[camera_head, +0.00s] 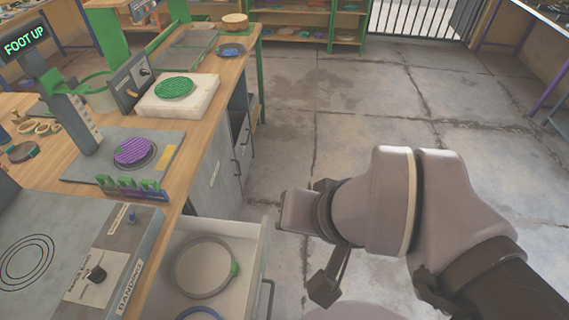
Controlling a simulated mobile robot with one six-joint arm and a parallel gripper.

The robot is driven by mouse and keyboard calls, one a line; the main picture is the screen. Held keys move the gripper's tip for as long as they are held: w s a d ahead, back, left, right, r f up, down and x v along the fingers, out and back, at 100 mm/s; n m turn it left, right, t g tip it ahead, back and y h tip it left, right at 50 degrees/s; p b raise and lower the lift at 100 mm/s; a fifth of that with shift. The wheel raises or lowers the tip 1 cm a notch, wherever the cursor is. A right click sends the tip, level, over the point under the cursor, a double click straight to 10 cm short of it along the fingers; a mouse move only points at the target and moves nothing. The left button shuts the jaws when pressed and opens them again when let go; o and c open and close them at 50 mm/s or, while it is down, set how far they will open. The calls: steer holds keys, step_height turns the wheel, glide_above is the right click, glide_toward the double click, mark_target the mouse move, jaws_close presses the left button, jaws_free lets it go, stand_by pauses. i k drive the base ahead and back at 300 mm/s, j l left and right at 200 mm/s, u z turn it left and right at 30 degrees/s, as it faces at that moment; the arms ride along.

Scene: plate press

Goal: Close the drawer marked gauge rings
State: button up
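An open drawer (262,246) with pale walls sticks out from the bench's right side at the lower middle. A grey ring (204,267) with a green tab lies inside it, and part of a blue ring (199,314) shows at the bottom edge. A dark handle (268,297) is on the drawer's outer face. I cannot read any gauge rings label from here. My gripper (328,288) hangs just right of the handle, apart from it in the picture. One dark finger shows; the rest is hidden by my wrist, so its opening is unclear.
The wooden bench (213,88) runs along the left, with a banding unit (85,262), a purple disc (134,151) and a green disc (174,88) on top. Closed cabinet fronts (215,176) lie beyond the drawer. The concrete floor (370,110) to the right is clear.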

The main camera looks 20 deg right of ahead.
mark_target(204, 268)
steer(key=k+l+u, duration=0.15)
steer(key=u, duration=0.6)
steer(key=k+j+z, duration=0.3)
